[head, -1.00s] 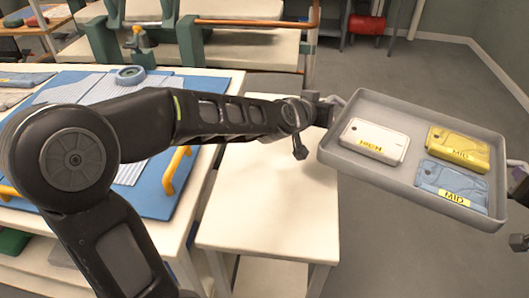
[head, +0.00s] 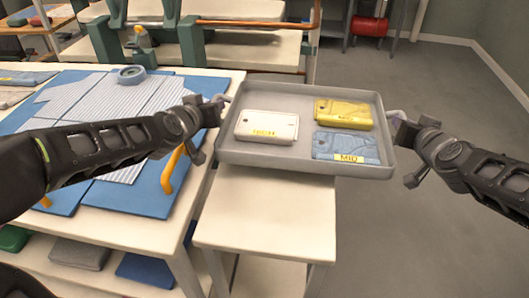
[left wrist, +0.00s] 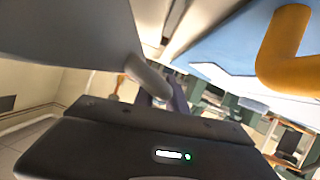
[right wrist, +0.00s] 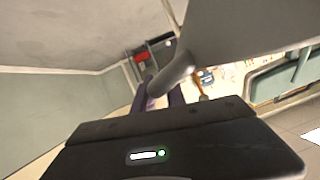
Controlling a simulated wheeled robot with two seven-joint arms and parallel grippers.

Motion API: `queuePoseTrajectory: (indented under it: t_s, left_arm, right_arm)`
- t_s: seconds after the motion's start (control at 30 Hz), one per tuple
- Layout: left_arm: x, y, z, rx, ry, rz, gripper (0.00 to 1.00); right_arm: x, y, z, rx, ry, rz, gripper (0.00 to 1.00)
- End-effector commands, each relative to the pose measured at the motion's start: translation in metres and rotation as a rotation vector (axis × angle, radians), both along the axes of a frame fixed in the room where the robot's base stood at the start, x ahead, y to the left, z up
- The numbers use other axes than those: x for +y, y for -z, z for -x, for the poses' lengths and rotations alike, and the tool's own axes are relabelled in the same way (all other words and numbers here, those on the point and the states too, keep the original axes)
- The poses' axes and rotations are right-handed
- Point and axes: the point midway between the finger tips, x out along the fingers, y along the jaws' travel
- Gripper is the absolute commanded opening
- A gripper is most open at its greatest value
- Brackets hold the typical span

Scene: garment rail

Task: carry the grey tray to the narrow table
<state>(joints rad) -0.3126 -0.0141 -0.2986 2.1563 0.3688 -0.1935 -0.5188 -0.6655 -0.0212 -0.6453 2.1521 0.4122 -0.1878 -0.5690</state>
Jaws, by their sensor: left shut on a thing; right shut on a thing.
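The grey tray (head: 226,152) is held up between my two grippers in the head view, roughly level. It carries a white folded item (head: 267,126), a yellow one (head: 343,113) and a blue one (head: 345,146), each with a label. My left gripper (head: 222,104) is shut on the handle at the tray's left end. My right gripper (head: 393,122) is shut on the handle at its right end. The narrow table (head: 265,215) stands below; the tray overlaps its far part in the picture and hides it. The tray's underside fills part of the left wrist view (left wrist: 70,30) and right wrist view (right wrist: 240,25).
A wide table with a blue board (head: 110,190), striped cloth (head: 85,105) and orange handles (head: 172,170) stands left, close to the narrow table. A shelved rack (head: 255,45) stands behind. Open floor (head: 440,85) lies to the right.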

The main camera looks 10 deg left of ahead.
Motion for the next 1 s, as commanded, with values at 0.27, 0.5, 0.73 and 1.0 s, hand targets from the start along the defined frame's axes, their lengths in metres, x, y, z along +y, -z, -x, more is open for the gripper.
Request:
queuePoseTrajectory:
  t_s: [0.27, 0.5, 0.73, 1.0]
  left_arm:
    - [0.0, -0.002, 0.0, -0.003, -0.001, 0.0, 0.0]
    - [0.0, -0.017, 0.0, -0.003, -0.001, 0.0, 0.0]
    - [0.0, -0.015, 0.0, -0.003, -0.001, 0.0, 0.0]
    - [0.0, -0.011, 0.0, -0.003, -0.001, 0.0, 0.0]
  right_arm:
    - [0.0, -0.002, 0.0, -0.003, 0.001, 0.0, 0.0]
    - [0.0, -0.017, 0.0, -0.003, 0.001, 0.0, 0.0]
    - [0.0, -0.015, 0.0, -0.003, 0.001, 0.0, 0.0]
    - [0.0, -0.011, 0.0, -0.003, 0.001, 0.0, 0.0]
